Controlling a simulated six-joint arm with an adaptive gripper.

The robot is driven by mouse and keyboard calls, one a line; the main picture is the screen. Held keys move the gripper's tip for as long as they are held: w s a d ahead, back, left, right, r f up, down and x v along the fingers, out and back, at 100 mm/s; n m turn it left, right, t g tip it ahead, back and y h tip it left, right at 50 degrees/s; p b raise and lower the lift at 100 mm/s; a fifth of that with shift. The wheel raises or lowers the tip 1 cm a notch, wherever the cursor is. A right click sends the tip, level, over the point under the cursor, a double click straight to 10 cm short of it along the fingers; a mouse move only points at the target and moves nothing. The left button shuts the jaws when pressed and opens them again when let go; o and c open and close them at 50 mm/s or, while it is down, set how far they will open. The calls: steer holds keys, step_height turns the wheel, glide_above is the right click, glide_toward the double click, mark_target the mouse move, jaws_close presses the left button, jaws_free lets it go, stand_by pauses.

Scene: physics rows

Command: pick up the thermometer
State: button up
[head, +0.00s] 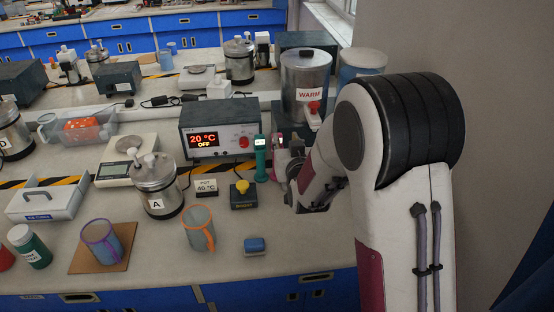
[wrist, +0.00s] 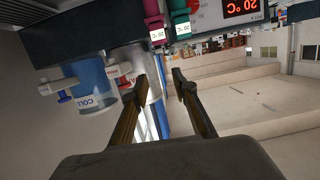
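A teal thermometer (head: 261,160) stands upright at the right of the control box in the head view, with a small white display near its top. In the wrist view the teal one (wrist: 180,16) shows at the top edge, its display reading 20 °C. A magenta device of the same kind (wrist: 153,14) is beside it; both are cut off by the frame. My gripper (wrist: 160,77) is open, with a clear gap between its fingertips and nothing held. In the head view my gripper (head: 284,165) is just right of the teal thermometer, partly hidden by my arm.
The control box (head: 217,140) reads 20 °C, OFF. A yellow-knobbed switch (head: 243,194) and a 40 °C card (head: 206,187) stand in front. The WARM tank (head: 305,80) is behind my gripper. An orange-rimmed mug (head: 199,230) and blue block (head: 255,244) lie nearer the front.

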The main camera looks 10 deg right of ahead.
step_height(320, 180, down, 7)
steer(key=w+t, duration=0.2)
steer(key=shift+w+a+r+t, duration=0.2)
steer(key=shift+w+a+t, duration=0.15)
steer(key=shift+a, duration=0.1)
steer(key=shift+w, duration=0.1)
steer(key=shift+w, duration=1.2)
steer(key=shift+w, duration=0.15)
steer(key=shift+w+a+f, duration=0.1)
steer(key=shift+w, duration=2.35)
steer(key=c, duration=0.7)
